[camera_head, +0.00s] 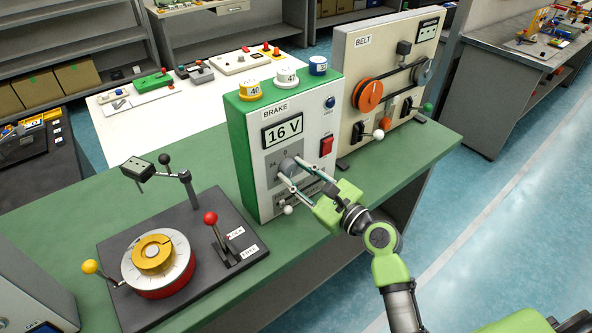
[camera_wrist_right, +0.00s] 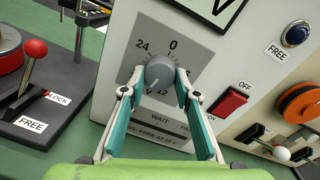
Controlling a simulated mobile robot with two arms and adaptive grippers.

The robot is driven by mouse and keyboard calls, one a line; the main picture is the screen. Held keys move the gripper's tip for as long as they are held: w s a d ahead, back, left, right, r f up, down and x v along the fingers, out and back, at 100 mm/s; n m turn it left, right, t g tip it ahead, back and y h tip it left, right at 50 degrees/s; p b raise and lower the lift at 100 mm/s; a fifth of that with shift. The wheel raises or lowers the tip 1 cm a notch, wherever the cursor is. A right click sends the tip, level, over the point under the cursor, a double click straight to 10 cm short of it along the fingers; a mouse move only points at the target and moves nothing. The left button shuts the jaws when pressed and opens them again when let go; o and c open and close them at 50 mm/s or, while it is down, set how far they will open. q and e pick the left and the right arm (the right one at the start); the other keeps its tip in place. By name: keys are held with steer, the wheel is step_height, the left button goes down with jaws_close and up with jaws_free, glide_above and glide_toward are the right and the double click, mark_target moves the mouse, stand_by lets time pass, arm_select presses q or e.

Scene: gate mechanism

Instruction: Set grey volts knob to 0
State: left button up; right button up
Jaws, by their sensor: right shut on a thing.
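The grey volts knob (camera_head: 287,164) is on the front of the white and green BRAKE box (camera_head: 249,165). The display (camera_head: 283,131) above it reads 16 V. In the wrist view the knob (camera_wrist_right: 160,71) sits on a grey dial plate (camera_wrist_right: 188,47) with 0 at the top and 24 at upper left. A pale mark on the knob points to the lower left, away from the 0. My right gripper (camera_head: 284,175) is shut on the knob, with a fingertip on each side of it. It also shows in the wrist view (camera_wrist_right: 161,84). My left gripper is not in view.
A red switch (camera_wrist_right: 229,102) sits right of the dial, and a blue button (camera_wrist_right: 297,33) above it. A white-tipped lever (camera_head: 287,210) is below the knob. A red-knobbed lever (camera_head: 211,218) stands to the left, and the BELT panel (camera_head: 350,62) to the right.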

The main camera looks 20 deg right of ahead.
steer(key=n, duration=0.2)
steer(key=n+p, duration=0.1)
steer(key=n, duration=0.1)
steer(key=shift+r+n, duration=0.2)
steer(key=shift+n, duration=0.1)
steer(key=n+h+p, duration=0.1)
steer(key=n, duration=0.4)
steer(key=shift+r, duration=0.1)
steer(key=n+p, duration=0.1)
steer(key=n, duration=0.4)
steer(key=n+p, duration=0.1)
steer(key=n, duration=0.3)
steer(key=shift+r+p, duration=0.1)
steer(key=shift+p, duration=0.2)
steer(key=n, duration=0.2)
steer(key=n+p, duration=0.1)
steer(key=n, duration=0.1)
steer(key=shift+a+n+t+h, duration=0.15)
steer(key=shift+n+t+h, duration=0.15)
steer(key=shift+n+t, duration=0.1)
steer(key=n, duration=0.4)
steer(key=shift+s, duration=0.1)
steer(key=n, duration=0.5)
steer(key=shift+a+f, duration=0.1)
steer(key=shift+f, duration=0.1)
steer(key=n, duration=0.4)
steer(key=shift+n+t, duration=0.3)
steer(key=shift+n, duration=0.1)
